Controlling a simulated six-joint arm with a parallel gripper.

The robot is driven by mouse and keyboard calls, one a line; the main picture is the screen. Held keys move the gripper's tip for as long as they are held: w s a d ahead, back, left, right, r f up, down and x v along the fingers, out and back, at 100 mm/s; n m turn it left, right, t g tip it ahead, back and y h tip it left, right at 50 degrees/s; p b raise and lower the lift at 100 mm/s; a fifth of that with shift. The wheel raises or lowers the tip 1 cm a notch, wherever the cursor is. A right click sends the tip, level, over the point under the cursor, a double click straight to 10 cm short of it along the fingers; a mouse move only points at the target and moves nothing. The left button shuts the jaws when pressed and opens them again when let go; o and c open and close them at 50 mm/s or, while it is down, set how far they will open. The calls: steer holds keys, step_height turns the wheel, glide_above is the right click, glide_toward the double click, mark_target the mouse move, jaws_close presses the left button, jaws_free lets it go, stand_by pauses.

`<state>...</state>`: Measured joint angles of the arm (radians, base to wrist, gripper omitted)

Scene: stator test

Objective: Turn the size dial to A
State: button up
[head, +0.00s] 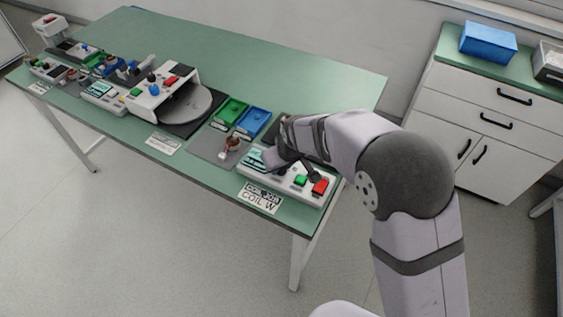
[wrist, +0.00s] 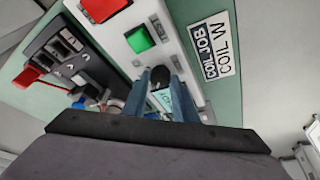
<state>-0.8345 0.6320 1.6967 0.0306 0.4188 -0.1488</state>
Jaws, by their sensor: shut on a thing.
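The size dial, a black round knob (wrist: 160,75), sits on a white control panel (wrist: 188,70) in the wrist view. My gripper (wrist: 161,88) is shut on this knob, with one blue-grey finger on each side. Size letters around the dial cannot be read. In the head view, my gripper (head: 271,158) is down at the panel (head: 274,183) at the near right of the green table, and the dial cannot be made out there.
A green button (wrist: 139,39) and a red button (wrist: 104,6) are on the same panel. A "COIL W" card (head: 261,198) lies before it. Green (head: 231,110) and blue (head: 253,121) trays stand behind. Other machines line the table's left; its back is clear.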

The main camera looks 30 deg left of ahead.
mark_target(286, 182)
stand_by(0.4)
steer(key=o, duration=0.8)
steer(key=shift+r, duration=0.1)
steer(key=b+v, duration=0.1)
steer(key=v, duration=0.6)
